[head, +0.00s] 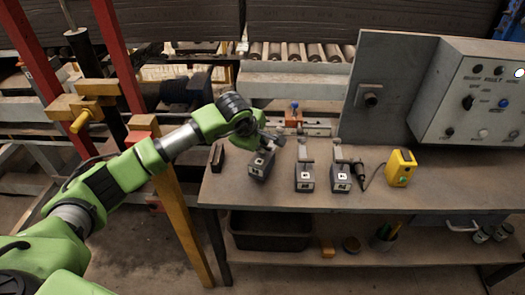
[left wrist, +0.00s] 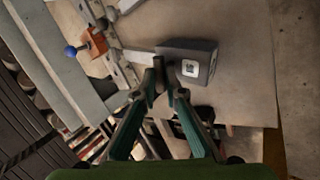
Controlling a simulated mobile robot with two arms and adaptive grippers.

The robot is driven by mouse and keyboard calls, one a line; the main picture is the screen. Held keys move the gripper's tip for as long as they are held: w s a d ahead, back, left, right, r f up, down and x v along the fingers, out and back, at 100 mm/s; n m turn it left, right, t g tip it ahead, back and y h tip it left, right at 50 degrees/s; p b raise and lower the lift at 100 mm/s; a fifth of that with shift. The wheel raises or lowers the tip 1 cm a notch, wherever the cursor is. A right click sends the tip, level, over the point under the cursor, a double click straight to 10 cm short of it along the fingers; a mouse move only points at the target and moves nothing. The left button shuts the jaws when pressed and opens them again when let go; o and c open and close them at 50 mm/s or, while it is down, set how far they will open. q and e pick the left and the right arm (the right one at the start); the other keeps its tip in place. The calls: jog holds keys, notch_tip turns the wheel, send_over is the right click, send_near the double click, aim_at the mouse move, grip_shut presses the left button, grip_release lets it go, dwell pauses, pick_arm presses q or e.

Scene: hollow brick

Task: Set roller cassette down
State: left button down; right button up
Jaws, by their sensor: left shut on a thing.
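A dark grey roller cassette (head: 260,165) with a white square label is at the left part of the bench top, turned and tilted compared with the others. My left gripper (head: 270,141) is shut on it at its upper end. In the left wrist view the fingers (left wrist: 165,78) come together at the cassette (left wrist: 190,62), and its pale bar points left. I cannot tell whether its base touches the bench. Two similar cassettes, a middle one (head: 305,177) and a right one (head: 340,178), stand to its right with pale bars upward. My right gripper is not in view.
The bench (head: 440,180) also bears a yellow device (head: 400,168), a small dark block (head: 217,158) and an orange part with a blue knob (head: 294,116). A grey control box (head: 470,95) stands at the right. A dark bin (head: 270,232) sits on the lower shelf.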

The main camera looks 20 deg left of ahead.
aim_at(262, 159)
pick_arm(q)
jog(key=f+p, duration=0.1)
jog(key=f, duration=0.2)
jog(key=shift+w+d+f+p, duration=0.1)
jog(key=shift+d+f+p, duration=0.1)
jog(key=shift+p, duration=0.2)
jog(key=shift+f, duration=0.15)
jog(key=c, duration=2.1)
grip_release()
jog(key=shift+r, duration=0.2)
jog(key=b+v, duration=0.3)
jog(key=v, duration=0.9)
